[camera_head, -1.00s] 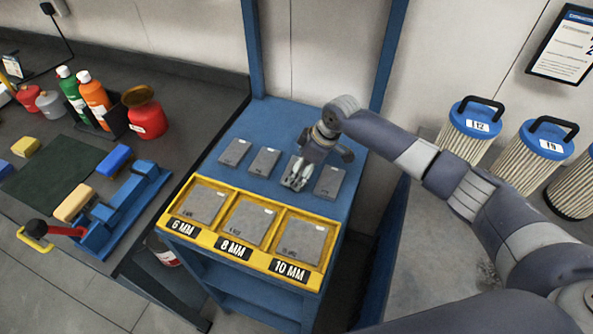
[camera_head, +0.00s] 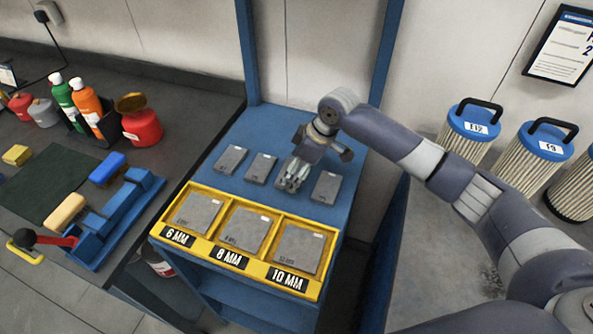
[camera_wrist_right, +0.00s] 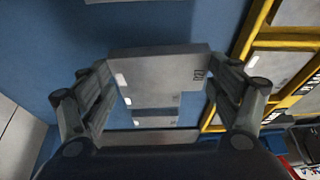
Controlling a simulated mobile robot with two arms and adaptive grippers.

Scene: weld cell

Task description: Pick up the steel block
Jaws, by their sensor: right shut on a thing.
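A row of grey steel blocks lies on the blue stand (camera_head: 282,122), with blocks at the left (camera_head: 232,160), beside it (camera_head: 261,168) and at the right (camera_head: 326,187). My right gripper (camera_head: 291,180) is over the place between the last two. In the right wrist view its two fingers (camera_wrist_right: 162,88) are shut on a grey steel block (camera_wrist_right: 160,72), one on each side. In the head view the fingers mostly hide this block, and I cannot tell whether it is clear of the stand. My left gripper is not in view.
A yellow tray (camera_head: 158,228) with 6 MM, 8 MM and 10 MM compartments, each bearing a grey plate, is at the stand's front. A dark bench with bottles and a blue fixture (camera_head: 135,205) is at left. Filter cartridges (camera_head: 538,165) stand at right.

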